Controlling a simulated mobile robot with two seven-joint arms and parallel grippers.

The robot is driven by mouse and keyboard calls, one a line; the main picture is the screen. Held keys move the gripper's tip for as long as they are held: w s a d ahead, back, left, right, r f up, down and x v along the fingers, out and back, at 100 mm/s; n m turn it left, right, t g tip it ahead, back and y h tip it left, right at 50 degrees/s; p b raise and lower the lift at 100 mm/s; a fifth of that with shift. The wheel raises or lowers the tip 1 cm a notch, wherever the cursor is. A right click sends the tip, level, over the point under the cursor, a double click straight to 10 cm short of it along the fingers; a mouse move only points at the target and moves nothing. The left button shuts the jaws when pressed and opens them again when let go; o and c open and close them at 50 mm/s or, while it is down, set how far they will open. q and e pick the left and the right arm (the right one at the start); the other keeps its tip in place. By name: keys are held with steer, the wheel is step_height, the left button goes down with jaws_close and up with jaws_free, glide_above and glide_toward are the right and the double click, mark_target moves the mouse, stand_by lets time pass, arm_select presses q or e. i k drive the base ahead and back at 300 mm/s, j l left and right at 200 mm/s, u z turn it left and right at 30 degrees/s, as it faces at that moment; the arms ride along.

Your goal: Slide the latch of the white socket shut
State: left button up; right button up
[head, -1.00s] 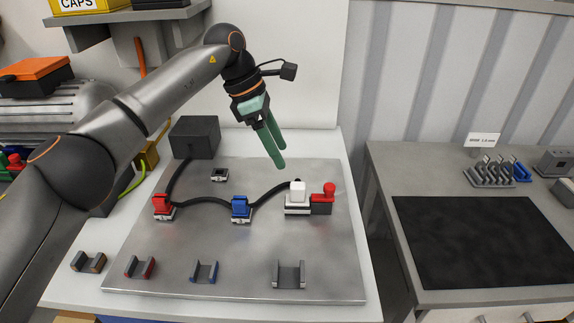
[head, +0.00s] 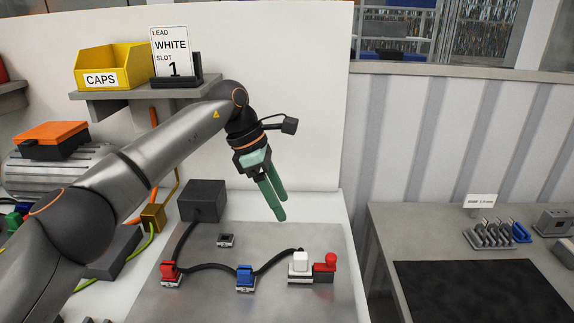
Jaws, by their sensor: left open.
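The white socket (head: 300,278) sits on the grey plate (head: 210,304), with a white plug (head: 300,261) standing in it and a black cable leading off to the left. A red-knobbed latch (head: 325,265) is beside its right side; I cannot tell from here whether it is fully shut. My left gripper (head: 276,207) is open and empty, its green fingers pointing down above and behind the white socket, apart from it. My right gripper is not in view.
A red plug (head: 169,269) and a blue plug (head: 244,275) stand left of the white one, joined by black cable. A small empty socket (head: 226,240) and a dark box (head: 203,200) are behind. A card (head: 174,54) reads LEAD WHITE SLOT 1.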

mark_target(329, 264)
steer(key=k, duration=0.95)
